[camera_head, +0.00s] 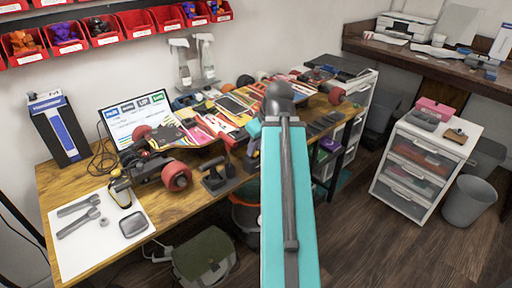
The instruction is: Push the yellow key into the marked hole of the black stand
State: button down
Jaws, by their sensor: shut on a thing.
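A small black stand (217,182) is on the wooden workbench near its front edge, just left of my raised teal arm. Its marked hole is too small to make out. I cannot pick out the yellow key in this view. My arm rises through the middle of the picture and hides part of the bench. A dark and teal part of it shows at its left side, close to the stand. My gripper's fingertips are hidden behind the arm.
A skateboard-like board with red wheels (177,176) lies left of the stand. A white mat (90,250) with tools covers the bench's left end. Spray bottles (181,63) stand at the back. A drawer cabinet (412,172) and grey bin (469,203) stand right, with open floor before them.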

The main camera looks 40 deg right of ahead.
jog(key=shift+f+b, duration=0.3)
dwell(0.5)
jog(key=c, duration=1.5)
grip_release()
jog(key=shift+c, duration=0.2)
jog(key=shift+o, duration=0.4)
jog(key=shift+o, duration=1)
jog(key=shift+r+p, duration=1.65)
notch_tip(320, 180, up, 6)
jog(key=p, duration=0.5)
jog(key=shift+f+p, duration=0.15)
jog(key=shift+p, duration=0.15)
